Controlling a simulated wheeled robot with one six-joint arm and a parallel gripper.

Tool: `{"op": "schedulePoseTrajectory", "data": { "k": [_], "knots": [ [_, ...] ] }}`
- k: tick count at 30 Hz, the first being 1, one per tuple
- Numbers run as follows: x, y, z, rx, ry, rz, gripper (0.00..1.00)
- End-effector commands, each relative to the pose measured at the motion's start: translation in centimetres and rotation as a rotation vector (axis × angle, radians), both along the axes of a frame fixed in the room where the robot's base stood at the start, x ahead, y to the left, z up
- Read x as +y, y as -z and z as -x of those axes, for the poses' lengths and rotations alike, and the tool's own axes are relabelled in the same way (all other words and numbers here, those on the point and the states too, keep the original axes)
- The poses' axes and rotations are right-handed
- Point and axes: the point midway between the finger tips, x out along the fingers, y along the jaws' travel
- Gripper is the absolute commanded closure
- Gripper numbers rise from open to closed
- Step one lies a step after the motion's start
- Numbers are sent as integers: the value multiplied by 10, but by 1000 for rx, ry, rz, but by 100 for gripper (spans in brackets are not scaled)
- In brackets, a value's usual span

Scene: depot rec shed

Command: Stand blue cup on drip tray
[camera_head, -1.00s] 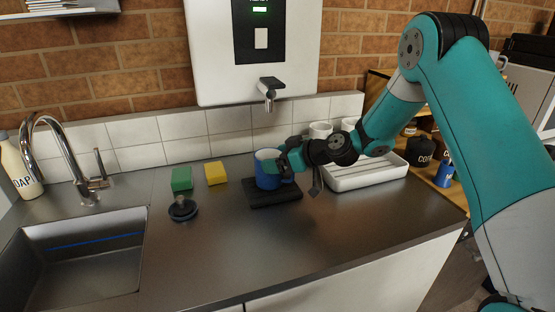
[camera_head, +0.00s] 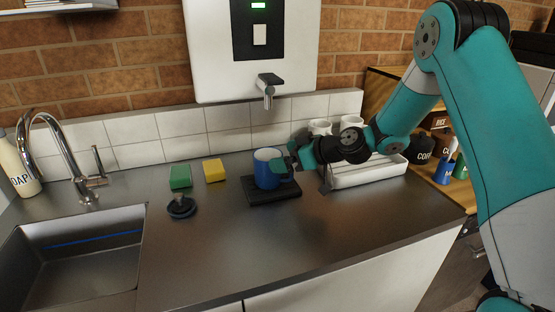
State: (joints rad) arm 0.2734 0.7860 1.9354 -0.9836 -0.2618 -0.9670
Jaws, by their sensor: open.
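The blue cup (camera_head: 266,168) stands upright on the black drip tray (camera_head: 271,195), below the tap of the wall dispenser. My gripper (camera_head: 286,166) is open, just right of the cup at its handle side. A teal fingertip overlaps the cup's right edge in the picture, and I cannot tell whether it touches. The handle is mostly hidden.
A white dish rack (camera_head: 365,174) with white cups (camera_head: 320,127) stands to the right, behind my arm. The dispenser's tap (camera_head: 268,88) hangs above. Green sponge (camera_head: 181,177), yellow sponge (camera_head: 214,170) and black plug (camera_head: 181,207) lie left. The front counter is clear.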

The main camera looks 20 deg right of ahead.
Motion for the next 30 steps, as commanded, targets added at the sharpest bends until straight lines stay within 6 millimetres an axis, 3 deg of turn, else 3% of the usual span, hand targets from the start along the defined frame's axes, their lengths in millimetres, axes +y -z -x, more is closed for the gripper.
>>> {"op": "schedulePoseTrajectory", "data": {
  "k": [6,13,16,19,22,24,27,30],
  "knots": [
    [-34,-17,32,-2,5,1,0],
    [-54,-31,54,-1,1,1,0],
    [-50,-36,61,14,-15,3,0],
    [-19,-48,81,91,-76,18,0],
    [32,-63,124,247,-162,65,0],
    [63,-71,168,386,-203,120,0],
    [89,-79,234,572,-204,215,0],
    [96,-82,292,719,-159,304,0]
  ]
}}
